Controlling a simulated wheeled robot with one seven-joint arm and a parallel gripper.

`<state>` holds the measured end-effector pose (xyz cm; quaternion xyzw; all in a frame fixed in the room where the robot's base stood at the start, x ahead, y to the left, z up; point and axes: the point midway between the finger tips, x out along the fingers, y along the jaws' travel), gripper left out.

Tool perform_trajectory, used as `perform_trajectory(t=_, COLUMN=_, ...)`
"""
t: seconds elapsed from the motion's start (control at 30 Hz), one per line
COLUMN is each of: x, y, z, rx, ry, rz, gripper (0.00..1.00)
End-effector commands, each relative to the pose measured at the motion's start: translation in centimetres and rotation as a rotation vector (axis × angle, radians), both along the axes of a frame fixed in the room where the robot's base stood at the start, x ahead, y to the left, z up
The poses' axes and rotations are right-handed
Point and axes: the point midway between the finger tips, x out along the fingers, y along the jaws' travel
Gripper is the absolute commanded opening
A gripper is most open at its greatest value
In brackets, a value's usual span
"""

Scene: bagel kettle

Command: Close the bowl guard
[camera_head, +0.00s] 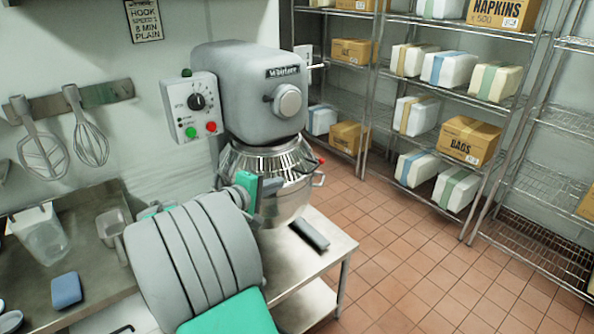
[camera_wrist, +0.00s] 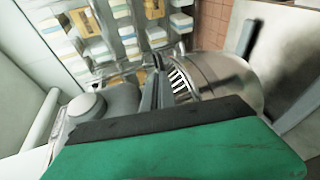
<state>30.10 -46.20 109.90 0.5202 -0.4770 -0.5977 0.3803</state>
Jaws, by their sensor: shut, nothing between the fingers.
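The grey stand mixer (camera_head: 250,95) stands on a steel table with its steel bowl (camera_head: 290,196) under the head. The bowl guard (camera_head: 268,158), a ring of shiny bars, sits above the bowl rim. A small red knob (camera_head: 321,160) shows at its right side. My gripper (camera_head: 262,190) is shut and empty, in front of the bowl's left side; my forearm hides part of the bowl. In the wrist view my gripper (camera_wrist: 157,68) points past the guard bars (camera_wrist: 179,84), which are close on its right. I cannot tell whether it touches them, nor how far the guard is turned.
A control box (camera_head: 192,107) with green and red buttons is on the mixer's left. A dark grey bar-like object (camera_head: 309,234) lies on the mixer table (camera_head: 325,262). A counter with a clear jug (camera_head: 42,236) and blue sponge (camera_head: 66,290) is at left. Open tiled floor lies to the right.

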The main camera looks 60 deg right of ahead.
Motion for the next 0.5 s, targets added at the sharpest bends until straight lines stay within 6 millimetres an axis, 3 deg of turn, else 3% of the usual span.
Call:
perform_trajectory(t=0.3, x=-1.3, y=-6.7, z=-1.6, rx=0.003, ry=-0.003, rz=-0.004, gripper=0.0)
perform_trajectory(t=0.5, x=-1.7, y=-9.3, z=-2.4, rx=0.001, ry=-0.003, rz=-0.001, gripper=0.0)
